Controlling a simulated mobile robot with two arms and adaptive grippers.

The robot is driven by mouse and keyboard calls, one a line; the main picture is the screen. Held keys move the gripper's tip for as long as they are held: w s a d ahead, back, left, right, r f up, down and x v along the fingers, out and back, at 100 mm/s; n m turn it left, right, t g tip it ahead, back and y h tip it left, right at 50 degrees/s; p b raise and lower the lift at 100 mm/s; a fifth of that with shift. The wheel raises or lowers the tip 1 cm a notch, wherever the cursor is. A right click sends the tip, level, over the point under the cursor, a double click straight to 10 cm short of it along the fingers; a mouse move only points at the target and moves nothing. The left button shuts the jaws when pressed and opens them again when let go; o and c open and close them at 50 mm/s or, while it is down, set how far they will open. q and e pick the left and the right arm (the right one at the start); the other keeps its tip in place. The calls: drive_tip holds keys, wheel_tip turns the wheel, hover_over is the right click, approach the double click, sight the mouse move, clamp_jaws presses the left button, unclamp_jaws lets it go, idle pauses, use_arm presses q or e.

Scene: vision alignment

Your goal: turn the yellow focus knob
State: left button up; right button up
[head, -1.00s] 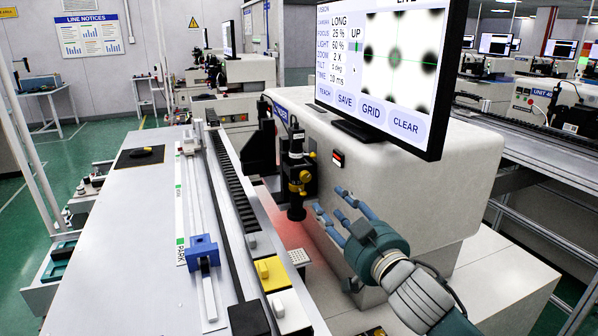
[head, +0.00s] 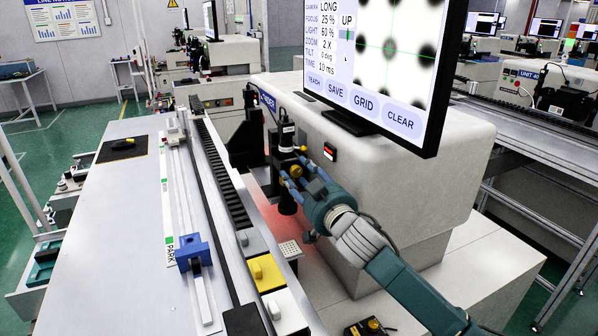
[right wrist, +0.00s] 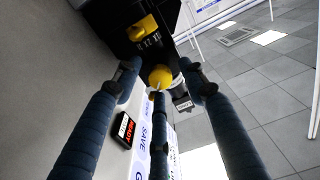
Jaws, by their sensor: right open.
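The yellow focus knob (right wrist: 160,78) sits on the black camera column in the right wrist view. In the head view a yellow knob (head: 296,171) shows on the column (head: 287,140), partly hidden by my fingers. My right gripper (head: 290,178) is at the column from the right, with its fingers spread. In the right wrist view my right gripper (right wrist: 160,75) has blue fingers on both sides of the knob and one below it. The fingers are open around the knob, and I cannot tell whether any touches it. My left gripper is not in view.
A monitor (head: 385,60) stands on the white machine housing (head: 400,170), above my right arm. The screen shows blurred dark dots and reads FOCUS 25 %. A rail with a blue block (head: 195,252) and a yellow button block (head: 266,272) lie to the left.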

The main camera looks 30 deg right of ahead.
drive_tip(key=shift+w, duration=0.15)
drive_tip(key=shift+c, duration=0.3)
clamp_jaws()
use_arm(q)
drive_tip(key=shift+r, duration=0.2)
use_arm(e)
drive_tip(key=shift+n, duration=0.3)
drive_tip(key=n+p, duration=0.2)
drive_tip(key=n, duration=0.2)
drive_tip(key=shift+r, duration=0.1)
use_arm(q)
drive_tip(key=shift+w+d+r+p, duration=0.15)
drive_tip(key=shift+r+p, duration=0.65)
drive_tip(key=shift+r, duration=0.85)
use_arm(e)
drive_tip(key=shift+n, duration=2.1)
